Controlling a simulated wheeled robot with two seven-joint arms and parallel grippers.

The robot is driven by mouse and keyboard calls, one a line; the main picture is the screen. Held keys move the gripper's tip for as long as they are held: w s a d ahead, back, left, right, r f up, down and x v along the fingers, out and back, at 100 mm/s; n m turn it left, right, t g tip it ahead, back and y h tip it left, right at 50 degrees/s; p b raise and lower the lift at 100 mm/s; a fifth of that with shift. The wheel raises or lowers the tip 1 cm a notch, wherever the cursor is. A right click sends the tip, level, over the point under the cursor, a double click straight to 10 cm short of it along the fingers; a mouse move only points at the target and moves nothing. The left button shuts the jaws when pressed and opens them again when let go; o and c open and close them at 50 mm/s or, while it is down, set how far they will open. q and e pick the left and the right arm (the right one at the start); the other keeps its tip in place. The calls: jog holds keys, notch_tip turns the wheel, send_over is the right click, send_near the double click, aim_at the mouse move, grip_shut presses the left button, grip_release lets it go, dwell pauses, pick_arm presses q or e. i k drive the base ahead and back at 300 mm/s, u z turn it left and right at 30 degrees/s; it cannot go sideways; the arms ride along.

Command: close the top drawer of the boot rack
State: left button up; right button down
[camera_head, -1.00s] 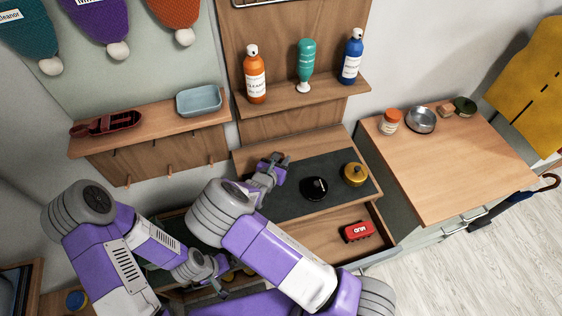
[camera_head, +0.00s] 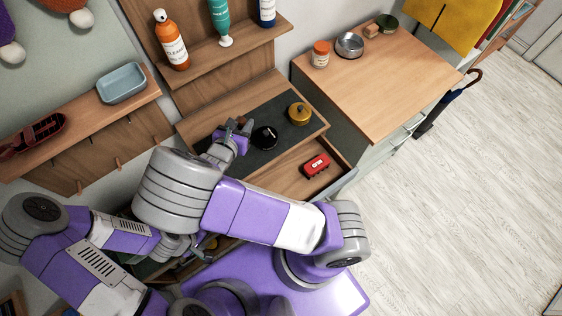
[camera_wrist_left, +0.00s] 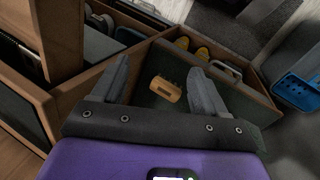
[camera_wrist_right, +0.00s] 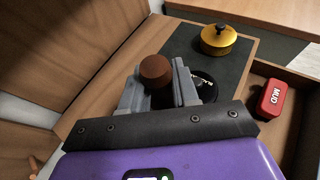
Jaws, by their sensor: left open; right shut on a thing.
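The wooden boot rack (camera_head: 192,127) has a dark mat (camera_head: 275,151) on top. An open drawer (camera_head: 294,183) just below its top holds a red tin (camera_head: 316,165) marked MUD; the tin (camera_wrist_right: 271,99) also shows in the right wrist view. My right gripper (camera_head: 238,124) is over the mat's left part, shut on a small round brown thing (camera_wrist_right: 155,70). My left gripper (camera_head: 208,244) is low at the rack's left side, open and empty. In the left wrist view it hangs above an open green-lined compartment (camera_wrist_left: 150,99) with an orange block-like item (camera_wrist_left: 166,88). My right arm hides much of the rack's front.
A black round tin (camera_head: 265,138) and a gold lidded pot (camera_head: 299,114) stand on the mat. A wooden cabinet (camera_head: 380,85) stands at right. Shelves with bottles and a blue tray (camera_head: 121,83) are behind. A blue basket (camera_wrist_left: 300,90) is at right in the left wrist view. Open floor lies at right.

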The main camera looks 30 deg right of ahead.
aim_at(289, 181)
jog(key=z, duration=0.35)
jog(key=k, duration=1.5)
jog(key=u, duration=0.3)
jog(key=i, duration=1)
